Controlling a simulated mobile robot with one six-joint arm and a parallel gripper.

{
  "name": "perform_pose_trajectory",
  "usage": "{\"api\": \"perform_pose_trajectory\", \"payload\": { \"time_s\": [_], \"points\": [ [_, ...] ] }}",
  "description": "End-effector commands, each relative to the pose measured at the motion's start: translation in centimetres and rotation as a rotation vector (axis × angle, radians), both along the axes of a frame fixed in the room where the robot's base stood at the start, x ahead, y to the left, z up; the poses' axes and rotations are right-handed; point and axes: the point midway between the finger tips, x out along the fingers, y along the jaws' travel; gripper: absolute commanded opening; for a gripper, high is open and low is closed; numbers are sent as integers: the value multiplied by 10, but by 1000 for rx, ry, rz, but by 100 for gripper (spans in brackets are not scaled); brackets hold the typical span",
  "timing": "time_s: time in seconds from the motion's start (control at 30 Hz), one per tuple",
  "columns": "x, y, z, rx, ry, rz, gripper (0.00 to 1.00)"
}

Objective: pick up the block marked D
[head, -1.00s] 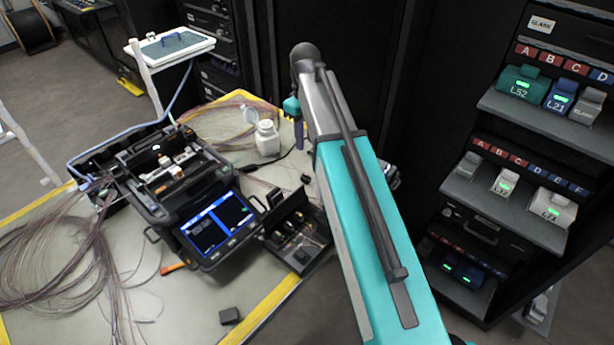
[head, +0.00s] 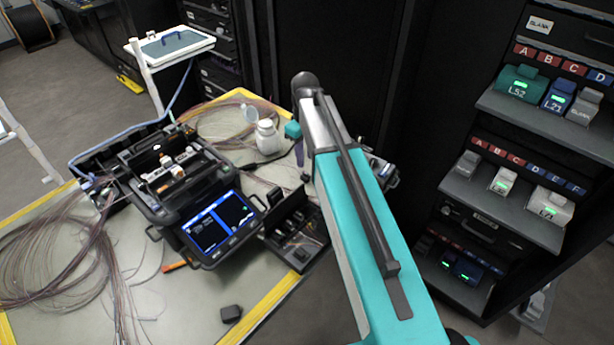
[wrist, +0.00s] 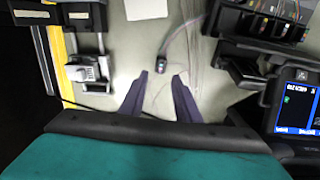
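No block with a readable D on it shows in either view. A small dark block (head: 231,313) lies alone near the table's front edge, and any letter on it is too small to read. In the wrist view, my gripper (wrist: 160,78) is open and empty, its two purple fingers apart above the table. A small dark piece with a thin cable (wrist: 162,65) lies just beyond the fingertips. In the head view, one purple finger (head: 299,153) shows beside my arm; the rest is hidden.
The fusion splicer (head: 190,190) with a lit screen stands mid-table. An open black case (head: 297,225) holding small dark pieces is at its right. A white bottle (head: 267,137) stands behind. Loose fibre (head: 50,250) covers the left. Rack shelves (head: 520,110) stand at right.

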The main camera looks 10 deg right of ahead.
Motion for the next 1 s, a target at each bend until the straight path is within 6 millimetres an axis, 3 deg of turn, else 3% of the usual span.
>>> {"api": "perform_pose_trajectory", "payload": {
  "time_s": [0.2, 0.67, 1.0],
  "points": [
    [0, 0, -11, 0, 0, -1, 30],
    [0, -1, -13, 0, 0, -2, 30],
    [-2, -1, -37, 0, 1, -2, 30]
  ]
}}
